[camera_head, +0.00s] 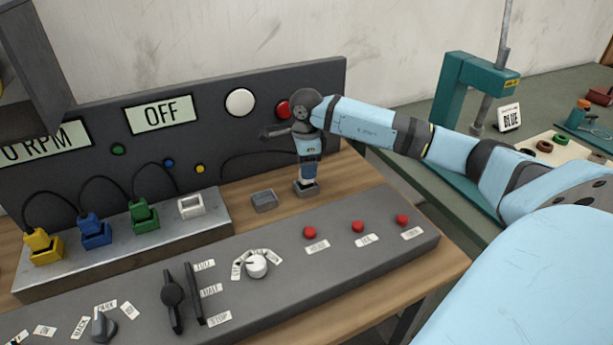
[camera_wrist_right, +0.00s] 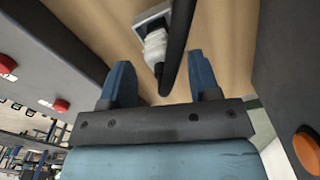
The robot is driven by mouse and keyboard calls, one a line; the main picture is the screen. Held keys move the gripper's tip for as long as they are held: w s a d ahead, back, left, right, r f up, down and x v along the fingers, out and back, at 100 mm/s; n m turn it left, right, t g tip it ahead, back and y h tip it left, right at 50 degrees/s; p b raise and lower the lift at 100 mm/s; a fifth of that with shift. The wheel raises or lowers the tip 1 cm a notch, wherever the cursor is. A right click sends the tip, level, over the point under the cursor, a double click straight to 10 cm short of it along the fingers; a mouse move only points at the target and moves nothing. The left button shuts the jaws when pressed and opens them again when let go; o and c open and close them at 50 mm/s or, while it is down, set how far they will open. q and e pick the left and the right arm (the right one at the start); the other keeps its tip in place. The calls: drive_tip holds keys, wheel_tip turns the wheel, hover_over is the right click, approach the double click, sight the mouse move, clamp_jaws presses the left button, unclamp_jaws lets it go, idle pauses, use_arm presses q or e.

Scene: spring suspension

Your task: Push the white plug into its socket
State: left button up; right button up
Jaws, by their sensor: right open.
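The white plug (camera_wrist_right: 155,48) stands in a small grey holder (camera_wrist_right: 145,20), with a dark cable running beside it in the right wrist view. In the head view the plug (camera_head: 308,181) is mostly hidden under my right gripper (camera_head: 306,172), which points down over it. In the wrist view the fingers of my right gripper (camera_wrist_right: 160,72) are apart, with the plug showing beyond and between their tips; no grip on it shows. The empty white socket (camera_head: 191,206) is on the metal block (camera_head: 215,222), left of the gripper. My left gripper does not show.
Yellow (camera_head: 42,246), blue (camera_head: 95,232) and green (camera_head: 144,217) plugs sit in the block left of the white socket. An empty grey tray (camera_head: 264,201) lies between socket and gripper. The upright panel (camera_head: 225,115) is behind; a console (camera_head: 290,270) with knobs and red buttons is in front.

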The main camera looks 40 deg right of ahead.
wheel_tip(320, 180, down, 3)
drive_tip(key=shift+r, duration=0.1)
drive_tip(key=shift+r, duration=0.1)
drive_tip(key=shift+c, duration=0.4)
drive_tip(key=c, duration=1)
drive_tip(key=shift+o, duration=0.2)
